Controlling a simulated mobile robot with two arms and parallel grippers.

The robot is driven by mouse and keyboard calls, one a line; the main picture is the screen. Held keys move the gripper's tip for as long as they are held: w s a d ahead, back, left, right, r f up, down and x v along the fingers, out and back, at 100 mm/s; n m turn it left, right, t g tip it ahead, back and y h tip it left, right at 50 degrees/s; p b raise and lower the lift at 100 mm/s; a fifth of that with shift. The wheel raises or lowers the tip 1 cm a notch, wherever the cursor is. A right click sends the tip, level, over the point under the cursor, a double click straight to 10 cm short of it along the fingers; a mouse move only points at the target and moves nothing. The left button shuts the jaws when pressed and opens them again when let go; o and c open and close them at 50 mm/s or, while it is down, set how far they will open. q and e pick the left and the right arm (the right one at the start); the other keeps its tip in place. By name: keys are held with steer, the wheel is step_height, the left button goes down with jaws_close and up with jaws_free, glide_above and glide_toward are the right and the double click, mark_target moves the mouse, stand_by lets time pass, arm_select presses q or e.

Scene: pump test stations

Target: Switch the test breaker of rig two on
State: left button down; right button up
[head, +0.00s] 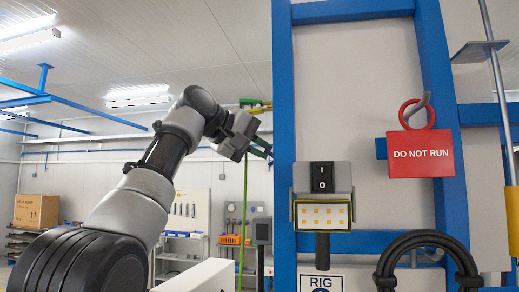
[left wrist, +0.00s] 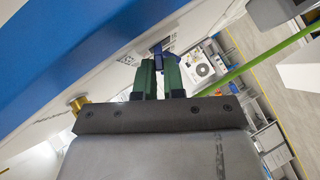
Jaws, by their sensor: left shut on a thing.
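A grey switch box with a black rocker (head: 322,177) marked I and O is on the blue rig frame in the head view. I take it for the breaker; which way the rocker is set cannot be told. A sign reading RIG (head: 321,283) is below, its number cut off. My left gripper (head: 262,150) is left of the frame's upright, apart from the switch box. In the left wrist view its green fingers (left wrist: 158,62) are shut on a small dark blue part (left wrist: 158,52), which I cannot identify. My right gripper is out of view.
A red DO NOT RUN tag (head: 421,156) hangs from a hook right of the switch box. A yellow-rimmed lamp panel (head: 323,214) is directly under the box. A coiled black hose (head: 427,241) hangs lower right. A green pole (head: 244,205) stands beyond my left gripper.

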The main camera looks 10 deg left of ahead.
arm_select(q)
steer(key=shift+f, duration=0.1)
steer(key=c, duration=1.5)
jaws_free()
steer(key=b+v, duration=0.2)
steer(key=v, duration=0.8)
steer(key=shift+s+a+r+b, duration=0.2)
steer(key=shift+s+b, duration=0.05)
steer(key=shift+b, duration=0.15)
